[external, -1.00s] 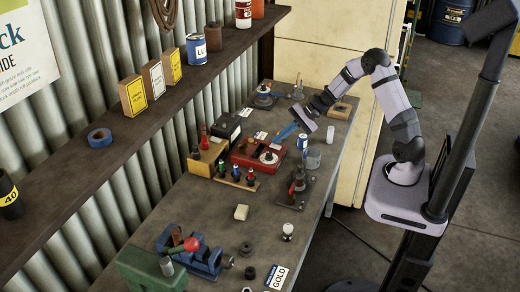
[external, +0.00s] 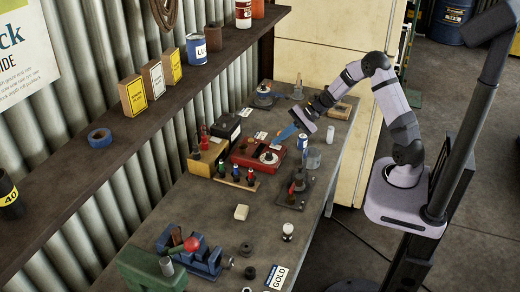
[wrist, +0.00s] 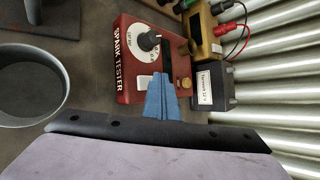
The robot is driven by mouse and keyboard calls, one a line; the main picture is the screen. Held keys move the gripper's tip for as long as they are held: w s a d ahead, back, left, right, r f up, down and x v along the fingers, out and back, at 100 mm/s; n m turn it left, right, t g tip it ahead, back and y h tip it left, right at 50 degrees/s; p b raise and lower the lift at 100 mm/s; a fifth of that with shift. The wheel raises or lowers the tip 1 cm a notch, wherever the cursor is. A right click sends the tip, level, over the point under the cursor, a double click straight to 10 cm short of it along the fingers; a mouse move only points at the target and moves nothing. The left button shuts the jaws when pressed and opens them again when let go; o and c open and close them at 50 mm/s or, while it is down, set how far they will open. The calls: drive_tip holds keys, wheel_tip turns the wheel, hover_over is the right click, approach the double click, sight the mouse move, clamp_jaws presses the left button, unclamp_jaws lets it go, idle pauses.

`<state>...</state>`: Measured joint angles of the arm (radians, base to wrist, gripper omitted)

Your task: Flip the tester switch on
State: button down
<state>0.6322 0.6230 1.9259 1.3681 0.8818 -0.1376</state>
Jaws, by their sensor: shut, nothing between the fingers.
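The red spark tester (external: 243,161) stands on the bench near the wall. In the wrist view the tester (wrist: 124,70) shows a white dial with a dark knob (wrist: 149,40), a white rocker-like piece (wrist: 144,82) and a brass knob (wrist: 185,83). I cannot tell whether the white piece is the switch, or its setting. My gripper (external: 277,139) has blue fingers, shut and empty, pointing down at the tester. In the wrist view my gripper (wrist: 160,78) covers part of the tester's near edge, just right of the white piece. Contact cannot be told.
A black labelled box (wrist: 229,88) stands right of the tester in the wrist view. A grey cup (wrist: 25,85) is at left. A blue-and-white can (external: 302,142) and a glass (external: 313,158) stand close to my gripper. The bench front holds a vise (external: 190,252).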

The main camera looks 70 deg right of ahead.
sight(281, 146)
idle(0.5)
drive_tip(key=shift+s+r, duration=0.1)
drive_tip(key=shift+r, duration=0.35)
drive_tip(key=shift+s+r+p, duration=0.2)
drive_tip(key=shift+r+p, duration=0.7)
drive_tip(key=shift+r, duration=0.35)
drive_tip(key=shift+s+r+p, duration=0.15)
drive_tip(key=shift+r+p, duration=0.7)
drive_tip(key=shift+r, duration=0.4)
drive_tip(key=s+a+f+n+g+h, duration=0.1)
drive_tip(key=s+a+n+g+h, duration=0.2)
drive_tip(key=s+a+n, duration=0.3)
drive_tip(key=s+a+n+g+h, duration=0.3)
drive_tip(key=s+a+n+g, duration=0.2)
drive_tip(key=s+n, duration=0.7)
drive_tip(key=s, duration=0.7)
drive_tip(key=shift+a+f, duration=0.35)
drive_tip(key=shift+f, duration=0.05)
